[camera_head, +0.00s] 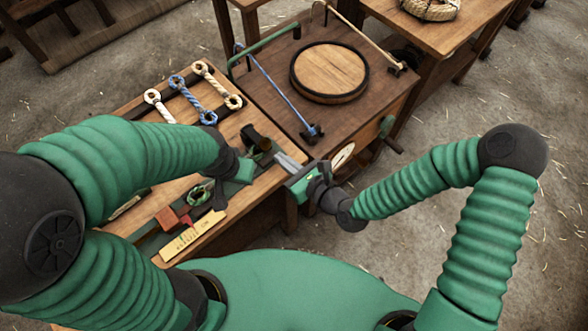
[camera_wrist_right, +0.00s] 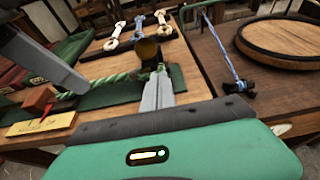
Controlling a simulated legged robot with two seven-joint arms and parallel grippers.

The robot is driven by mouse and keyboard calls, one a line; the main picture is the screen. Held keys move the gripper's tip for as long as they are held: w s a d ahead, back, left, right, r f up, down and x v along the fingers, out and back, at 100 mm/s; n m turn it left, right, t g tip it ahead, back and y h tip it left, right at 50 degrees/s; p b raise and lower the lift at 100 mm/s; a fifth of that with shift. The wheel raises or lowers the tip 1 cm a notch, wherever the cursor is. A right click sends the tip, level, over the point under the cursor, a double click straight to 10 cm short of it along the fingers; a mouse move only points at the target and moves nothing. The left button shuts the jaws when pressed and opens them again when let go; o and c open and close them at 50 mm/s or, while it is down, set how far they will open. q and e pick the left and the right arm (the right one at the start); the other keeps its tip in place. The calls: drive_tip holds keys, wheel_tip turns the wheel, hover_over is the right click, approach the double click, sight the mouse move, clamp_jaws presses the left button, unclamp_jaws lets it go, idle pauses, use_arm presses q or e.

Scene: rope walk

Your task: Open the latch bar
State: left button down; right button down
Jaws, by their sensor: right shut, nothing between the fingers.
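I cannot tell for sure which piece is the latch bar. A green bar (camera_head: 268,48) with bent ends runs along the back left of the box top (camera_head: 262,95), far from both grippers; part of a green bar also shows at the top of the right wrist view (camera_wrist_right: 203,6). My right gripper (camera_head: 281,158) is shut and empty over the bench's right edge; its grey fingers show in the right wrist view (camera_wrist_right: 156,92). My left gripper (camera_head: 256,150) is close beside it, over the bench; its fingers are not clear.
A round wooden lid (camera_head: 328,71) lies on the box, with a blue rope (camera_head: 277,88) left of it. Several rope samples (camera_head: 190,98) lie on the bench. A wooden tag (camera_head: 193,234) and a red block (camera_head: 168,218) lie nearer. Free floor is at right.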

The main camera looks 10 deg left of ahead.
drive_tip(key=shift+x, duration=1.45)
drive_tip(key=shift+s, duration=0.1)
